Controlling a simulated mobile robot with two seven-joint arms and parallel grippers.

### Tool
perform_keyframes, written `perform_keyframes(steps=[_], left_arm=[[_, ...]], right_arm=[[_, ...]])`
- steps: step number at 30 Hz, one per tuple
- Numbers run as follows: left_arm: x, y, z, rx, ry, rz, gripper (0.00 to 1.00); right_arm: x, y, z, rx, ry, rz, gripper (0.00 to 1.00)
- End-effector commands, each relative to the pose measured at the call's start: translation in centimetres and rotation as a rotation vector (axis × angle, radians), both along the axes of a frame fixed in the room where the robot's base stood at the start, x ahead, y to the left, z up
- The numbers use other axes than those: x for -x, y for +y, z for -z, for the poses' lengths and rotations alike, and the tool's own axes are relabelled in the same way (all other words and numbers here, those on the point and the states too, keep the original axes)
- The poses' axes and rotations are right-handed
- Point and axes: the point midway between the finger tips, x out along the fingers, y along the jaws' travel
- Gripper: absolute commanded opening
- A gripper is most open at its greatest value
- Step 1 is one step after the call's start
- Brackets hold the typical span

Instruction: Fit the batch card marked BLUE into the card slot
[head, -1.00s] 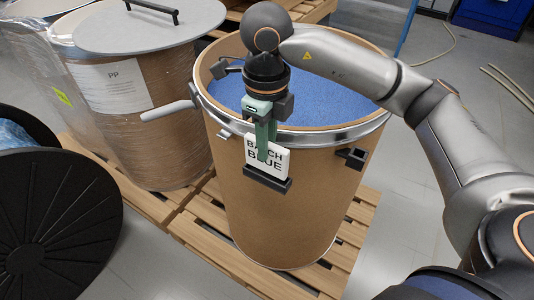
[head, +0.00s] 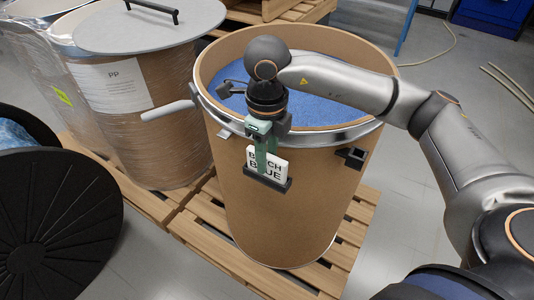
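The batch card (head: 281,163) is white with dark lettering that reads BATCH BLUE, partly covered by a finger. It stands upright at the front of the open brown drum (head: 300,200), its lower edge down in the black card slot (head: 266,183) on the drum wall. My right gripper (head: 262,160) comes down over the drum rim from above, its green fingers shut on the card, one in front of it. The rear finger is hidden. My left gripper is not in view.
The drum holds blue pellets (head: 325,107) and stands on a wooden pallet (head: 205,238). A lidded drum (head: 130,110) stands to the left, a black reel (head: 50,220) at lower left.

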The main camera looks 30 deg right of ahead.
Motion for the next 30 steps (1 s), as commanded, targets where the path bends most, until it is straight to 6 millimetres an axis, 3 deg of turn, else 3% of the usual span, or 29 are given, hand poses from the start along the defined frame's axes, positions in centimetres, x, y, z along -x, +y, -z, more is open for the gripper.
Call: perform_keyframes(steps=[3,14,24,30], left_arm=[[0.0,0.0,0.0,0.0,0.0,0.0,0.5],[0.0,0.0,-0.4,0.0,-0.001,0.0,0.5],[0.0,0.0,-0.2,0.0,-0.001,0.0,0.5],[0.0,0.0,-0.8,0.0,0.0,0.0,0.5]], right_arm=[[0.0,0.0,0.0,0.0,0.0,0.0,0.49],[-0.1,0.0,-0.8,-0.002,-0.003,0.0,0.49],[-0.1,0.1,-8.2,-0.001,-0.006,-0.001,0.49],[-0.1,0.0,-11.0,0.001,-0.004,0.001,0.49]])
